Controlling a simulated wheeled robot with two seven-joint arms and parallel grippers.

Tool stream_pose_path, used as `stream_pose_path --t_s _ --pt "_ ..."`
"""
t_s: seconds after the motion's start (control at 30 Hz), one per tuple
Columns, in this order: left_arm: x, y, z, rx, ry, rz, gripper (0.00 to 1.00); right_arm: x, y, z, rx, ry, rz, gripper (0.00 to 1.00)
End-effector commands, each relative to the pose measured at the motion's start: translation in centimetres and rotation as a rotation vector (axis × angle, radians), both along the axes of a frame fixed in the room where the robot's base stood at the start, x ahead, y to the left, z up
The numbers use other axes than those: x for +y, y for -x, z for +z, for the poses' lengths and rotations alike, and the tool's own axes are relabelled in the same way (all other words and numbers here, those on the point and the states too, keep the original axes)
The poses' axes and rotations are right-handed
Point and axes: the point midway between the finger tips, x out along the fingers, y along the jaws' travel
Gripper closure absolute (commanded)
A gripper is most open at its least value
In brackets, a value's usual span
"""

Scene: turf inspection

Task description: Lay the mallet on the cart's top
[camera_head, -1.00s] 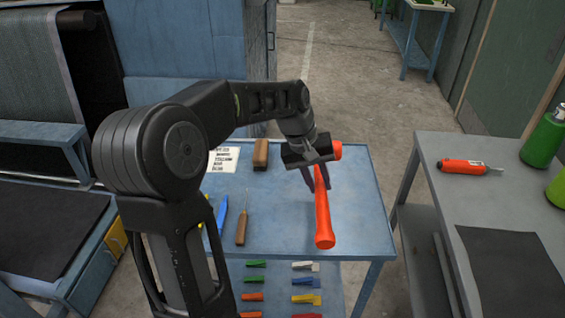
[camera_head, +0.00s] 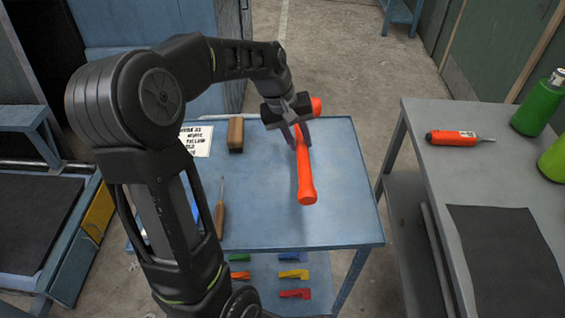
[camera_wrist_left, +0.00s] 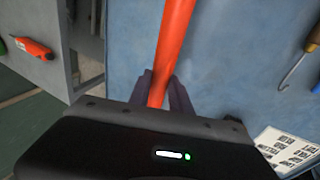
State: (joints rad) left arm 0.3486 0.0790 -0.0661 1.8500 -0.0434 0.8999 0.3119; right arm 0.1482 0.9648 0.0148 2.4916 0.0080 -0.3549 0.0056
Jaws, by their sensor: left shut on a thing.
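The mallet (camera_head: 306,172) is orange-red and long. My left gripper (camera_head: 300,138) is shut on it and holds it over the blue cart's top (camera_head: 270,222). It seems a little above the surface, though the exact gap is hard to judge. One end points toward the front edge; the other shows beyond the gripper. In the left wrist view, the mallet's shaft (camera_wrist_left: 173,45) runs up from between the fingers (camera_wrist_left: 160,92), with the blue top behind it. My right gripper is not in view.
On the cart's top are a brown block (camera_head: 236,134), a printed card (camera_head: 196,140) and a wooden-handled tool (camera_head: 220,218). Coloured pieces (camera_head: 293,274) lie on the shelf below. A grey table (camera_head: 425,180) at right holds an orange tool (camera_head: 453,137) and green bottles (camera_head: 538,108). The top's right side is clear.

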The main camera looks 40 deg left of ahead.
Motion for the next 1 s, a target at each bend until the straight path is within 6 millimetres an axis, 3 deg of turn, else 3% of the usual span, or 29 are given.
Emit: stream_pose_path --t_s 0.2,0.63,1.0 --pt "0.1 0.0 -3.2 -0.001 -0.001 -0.001 1.0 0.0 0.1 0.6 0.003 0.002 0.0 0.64" --pt "0.1 -0.1 -4.1 -0.003 -0.001 0.0 1.0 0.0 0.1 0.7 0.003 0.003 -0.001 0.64" --pt "0.1 -0.1 -7.6 -0.004 -0.002 -0.001 1.0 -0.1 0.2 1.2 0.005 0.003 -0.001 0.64"
